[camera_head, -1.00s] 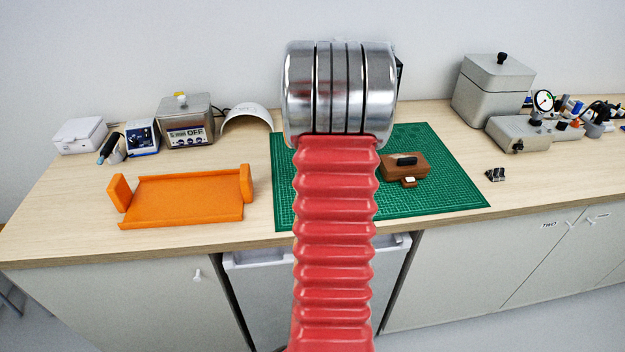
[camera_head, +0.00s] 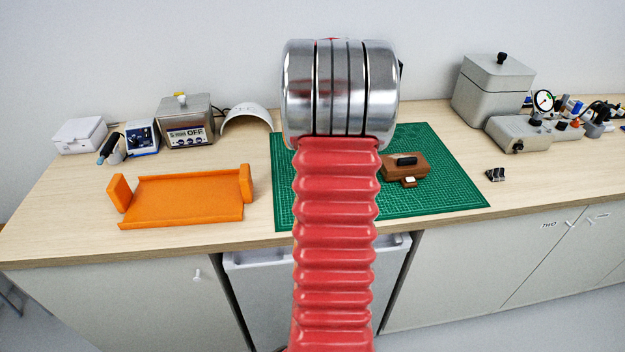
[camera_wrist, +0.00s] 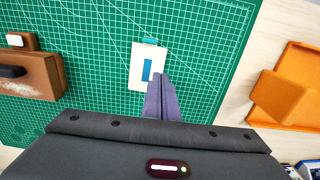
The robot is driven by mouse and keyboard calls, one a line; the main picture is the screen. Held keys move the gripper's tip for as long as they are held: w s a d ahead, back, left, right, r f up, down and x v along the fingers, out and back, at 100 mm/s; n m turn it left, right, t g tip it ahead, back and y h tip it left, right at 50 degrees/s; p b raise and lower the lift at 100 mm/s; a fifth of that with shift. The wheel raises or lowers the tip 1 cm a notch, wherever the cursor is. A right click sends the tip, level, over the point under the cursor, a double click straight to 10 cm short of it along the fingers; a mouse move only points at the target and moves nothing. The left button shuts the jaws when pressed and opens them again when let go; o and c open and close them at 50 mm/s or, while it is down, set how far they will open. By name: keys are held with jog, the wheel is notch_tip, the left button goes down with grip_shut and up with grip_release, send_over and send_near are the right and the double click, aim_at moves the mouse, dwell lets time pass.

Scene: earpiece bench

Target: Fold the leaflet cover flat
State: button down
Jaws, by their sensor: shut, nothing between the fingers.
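The leaflet (camera_wrist: 138,66) lies on the green cutting mat (camera_wrist: 100,25) in the wrist view. It is a small cream card with a blue bar on its face and a teal piece at its far edge. I cannot tell how far its cover is raised. My gripper (camera_wrist: 158,78) is shut and empty, its fingertips over the leaflet's near right edge in the picture. Whether they touch it is not clear. In the head view, my arm hides the leaflet and the gripper.
A brown block with a black top (camera_head: 404,165) sits on the mat, left of the leaflet in the wrist view. An orange tray (camera_head: 185,200) stands left of the mat in the head view. A small dark clip-like part (camera_head: 495,174) lies right of the mat.

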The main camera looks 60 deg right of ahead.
notch_tip(320, 180, up, 6)
jog(key=shift+r, duration=0.25)
dwell(0.5)
dwell(0.5)
jog(key=a+r+n+t, duration=0.1)
jog(key=a+n+t, duration=0.1)
jog(key=a, duration=1.3)
jog(key=s+a+r+n+t, duration=0.1)
jog(key=a+n, duration=0.3)
jog(key=a, duration=1.2)
jog(key=s+a+r+n+t, duration=0.1)
jog(key=a+r+n+t, duration=0.1)
jog(key=a, duration=1.4)
jog(key=shift+r+n+t, duration=0.3)
jog(key=shift+r+n, duration=0.15)
jog(key=shift+n, duration=0.45)
jog(key=shift+a, duration=0.1)
